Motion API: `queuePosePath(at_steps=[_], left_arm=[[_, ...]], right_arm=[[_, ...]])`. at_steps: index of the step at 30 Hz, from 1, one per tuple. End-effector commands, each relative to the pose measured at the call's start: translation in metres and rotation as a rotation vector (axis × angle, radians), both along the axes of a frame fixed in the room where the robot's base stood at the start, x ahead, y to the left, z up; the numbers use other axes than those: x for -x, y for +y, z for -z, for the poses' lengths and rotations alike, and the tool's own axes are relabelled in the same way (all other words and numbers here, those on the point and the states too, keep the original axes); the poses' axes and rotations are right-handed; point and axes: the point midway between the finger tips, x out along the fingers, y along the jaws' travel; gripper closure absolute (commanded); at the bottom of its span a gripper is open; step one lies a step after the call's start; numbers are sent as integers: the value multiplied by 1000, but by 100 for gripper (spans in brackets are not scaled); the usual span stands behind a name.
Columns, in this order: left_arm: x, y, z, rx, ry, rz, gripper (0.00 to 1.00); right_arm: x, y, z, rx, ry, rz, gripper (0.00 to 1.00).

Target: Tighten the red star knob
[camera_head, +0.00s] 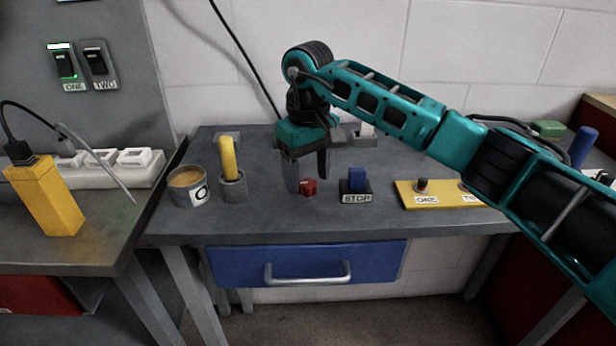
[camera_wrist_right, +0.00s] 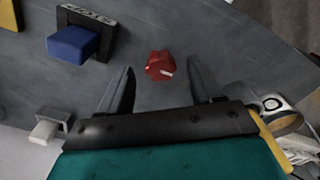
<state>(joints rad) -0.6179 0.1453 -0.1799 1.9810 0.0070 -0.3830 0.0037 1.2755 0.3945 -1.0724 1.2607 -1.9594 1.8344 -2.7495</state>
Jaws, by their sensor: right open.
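The red star knob (camera_head: 308,187) sits on the grey table, partly beside my right gripper's fingers in the head view. In the right wrist view the knob (camera_wrist_right: 160,66) lies ahead of the fingertips, roughly midway between them, with a pale mark on its face. My right gripper (camera_head: 308,180) is open, pointing down above the table; its two fingers also show in the right wrist view (camera_wrist_right: 163,80). Nothing is between the fingers in their grip. How high the fingertips are above the knob is hard to tell. My left gripper is not in view.
A blue STOP switch (camera_head: 357,182) stands just right of the knob. A yellow panel (camera_head: 440,203) with small knobs lies further right. A yellow-handled thing in a grey holder (camera_head: 233,188) and a round can (camera_head: 186,190) stand left. A blue drawer (camera_head: 306,264) is below the tabletop.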

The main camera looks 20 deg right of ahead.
Motion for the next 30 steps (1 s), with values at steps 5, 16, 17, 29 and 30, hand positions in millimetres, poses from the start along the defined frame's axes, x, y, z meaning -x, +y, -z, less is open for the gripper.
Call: queuePosePath(at_steps=[5,16,17,29,30], left_arm=[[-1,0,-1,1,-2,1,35],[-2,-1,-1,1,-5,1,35],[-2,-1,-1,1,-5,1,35],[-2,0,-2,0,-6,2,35],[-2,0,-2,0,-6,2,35]], right_arm=[[0,0,11,0,-1,0,35],[0,1,12,0,-1,0,44],[0,1,12,0,-1,0,47],[0,0,11,0,-1,0,86],[0,0,11,0,-1,0,89]])
